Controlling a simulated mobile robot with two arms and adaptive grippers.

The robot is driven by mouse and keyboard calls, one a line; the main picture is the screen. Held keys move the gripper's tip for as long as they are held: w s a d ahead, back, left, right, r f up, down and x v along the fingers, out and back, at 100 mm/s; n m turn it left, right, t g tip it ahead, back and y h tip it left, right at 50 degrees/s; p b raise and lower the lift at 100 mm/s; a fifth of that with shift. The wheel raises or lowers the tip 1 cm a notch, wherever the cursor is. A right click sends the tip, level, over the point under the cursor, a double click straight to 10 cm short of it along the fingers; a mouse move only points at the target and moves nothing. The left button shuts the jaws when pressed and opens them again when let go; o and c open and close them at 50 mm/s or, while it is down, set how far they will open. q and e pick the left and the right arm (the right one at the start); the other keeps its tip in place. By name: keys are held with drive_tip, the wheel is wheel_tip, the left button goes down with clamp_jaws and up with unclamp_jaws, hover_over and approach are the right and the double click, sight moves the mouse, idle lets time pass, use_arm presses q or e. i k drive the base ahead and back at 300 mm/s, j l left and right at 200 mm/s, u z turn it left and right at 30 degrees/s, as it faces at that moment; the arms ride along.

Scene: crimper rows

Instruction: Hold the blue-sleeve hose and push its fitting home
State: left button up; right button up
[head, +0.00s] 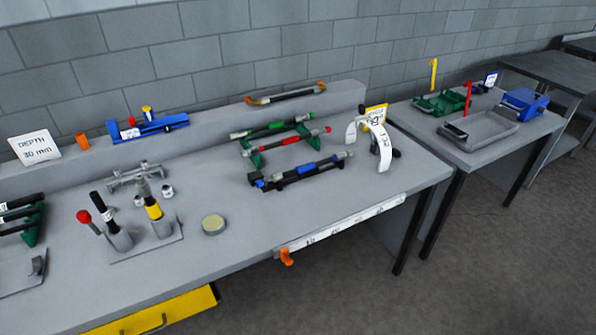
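The blue-sleeve hose (309,168) is a dark hose with a blue band. It lies in a low black holder (282,184) on the grey bench, in front of two other hoses. A grey metallic end piece (342,156), perhaps its fitting, shows at its right end; how far it sits in the hose is too small to tell. A blue part (258,180) is at the holder's left end. Neither of my grippers is in view, and nothing is seen gripping the hose.
Red-sleeve (291,143) and green-sleeve (274,128) hoses lie just behind on green supports.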

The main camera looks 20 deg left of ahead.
sight(260, 184)
drive_tip(key=i+u, duration=0.15)
drive_tip(key=u, duration=0.6)
